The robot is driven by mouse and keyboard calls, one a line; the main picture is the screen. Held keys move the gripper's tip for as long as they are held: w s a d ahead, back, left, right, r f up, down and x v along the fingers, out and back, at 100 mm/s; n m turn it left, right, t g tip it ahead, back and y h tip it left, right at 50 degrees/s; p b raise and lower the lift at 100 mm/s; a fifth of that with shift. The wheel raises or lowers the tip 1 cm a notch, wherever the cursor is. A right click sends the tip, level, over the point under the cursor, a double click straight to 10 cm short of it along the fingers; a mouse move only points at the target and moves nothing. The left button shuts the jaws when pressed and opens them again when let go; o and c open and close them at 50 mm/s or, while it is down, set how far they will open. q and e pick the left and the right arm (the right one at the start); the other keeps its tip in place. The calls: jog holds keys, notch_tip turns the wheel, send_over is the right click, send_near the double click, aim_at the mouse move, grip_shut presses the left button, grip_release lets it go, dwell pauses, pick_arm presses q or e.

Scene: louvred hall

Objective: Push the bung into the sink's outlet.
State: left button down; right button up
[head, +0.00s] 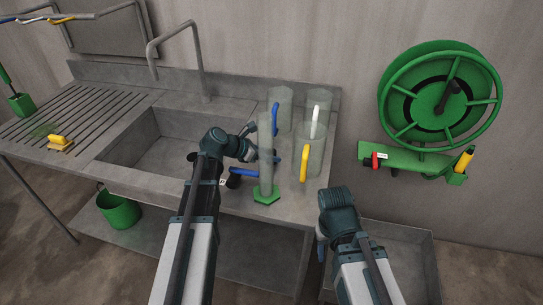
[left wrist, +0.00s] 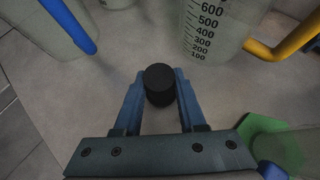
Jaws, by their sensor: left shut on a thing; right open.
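The bung (left wrist: 160,84) is a short black cylinder. In the left wrist view it sits between the two blue fingers of my left gripper (left wrist: 160,98), which is shut on it, above or on the grey counter; I cannot tell which. In the head view my left gripper (head: 257,152) is over the counter right of the sink, and the bung is hard to make out there. The sink (head: 150,150) is a grey basin. A dark spot (head: 192,156) in it, partly behind my arm, may be the outlet. My right gripper (head: 322,245) is open, low in front of the counter.
Clear jugs with blue (head: 275,118), white (head: 315,122) and yellow (head: 304,163) handles crowd my left gripper. A tall cylinder on a green base (head: 266,195) and a blue-handled black item (head: 234,180) stand nearer. A tap (head: 200,65) rises behind the sink.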

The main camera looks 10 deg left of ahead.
pick_arm(q)
jog(key=shift+r+p, duration=2.1)
jog(key=shift+p, duration=0.05)
jog(key=shift+r, duration=0.1)
